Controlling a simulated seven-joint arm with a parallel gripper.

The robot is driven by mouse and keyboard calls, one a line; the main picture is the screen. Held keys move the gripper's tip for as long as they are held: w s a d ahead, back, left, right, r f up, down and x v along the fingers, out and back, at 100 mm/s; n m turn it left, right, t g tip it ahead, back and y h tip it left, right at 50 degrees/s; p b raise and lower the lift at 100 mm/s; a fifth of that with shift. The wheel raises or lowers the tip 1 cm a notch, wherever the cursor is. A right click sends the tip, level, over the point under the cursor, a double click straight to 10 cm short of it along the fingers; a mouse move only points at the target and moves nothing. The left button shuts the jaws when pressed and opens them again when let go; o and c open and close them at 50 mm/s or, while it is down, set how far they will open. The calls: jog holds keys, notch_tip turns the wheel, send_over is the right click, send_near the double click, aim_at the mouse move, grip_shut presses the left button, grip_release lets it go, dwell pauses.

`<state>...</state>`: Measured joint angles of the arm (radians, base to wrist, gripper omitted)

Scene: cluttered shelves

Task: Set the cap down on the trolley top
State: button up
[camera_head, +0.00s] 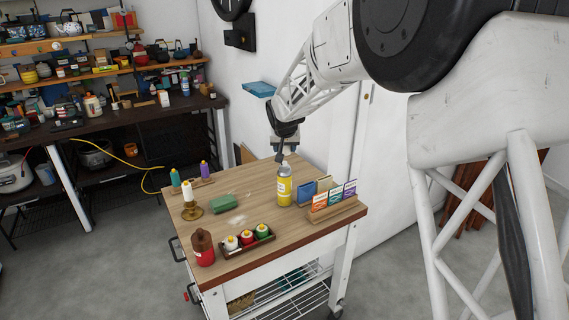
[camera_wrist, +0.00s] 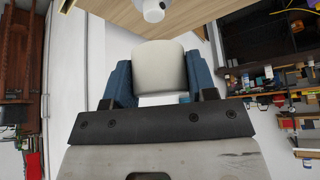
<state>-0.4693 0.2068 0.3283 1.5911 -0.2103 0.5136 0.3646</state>
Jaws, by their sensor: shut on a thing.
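The cap (camera_wrist: 160,68) is a pale, cream-white cylinder between the blue fingers of my gripper (camera_wrist: 158,88) in the wrist view. My gripper is shut on it. In the head view my gripper (camera_head: 281,152) hangs over the back part of the wooden trolley top (camera_head: 252,180), close to the top of a yellow bottle (camera_head: 284,188). The cap cannot be made out clearly there. A white round bottle top (camera_wrist: 154,9) shows beyond the cap in the wrist view, with the wooden surface around it.
On the trolley stand a card rack (camera_head: 336,209), a blue box (camera_head: 306,193), a tray of small jars (camera_head: 247,240), a red bottle (camera_head: 203,249), a candle holder (camera_head: 191,209) and a green block (camera_head: 227,204). Bare wood shows left of the yellow bottle. A wall stands behind.

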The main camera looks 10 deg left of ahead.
jog(key=shift+r, duration=0.3)
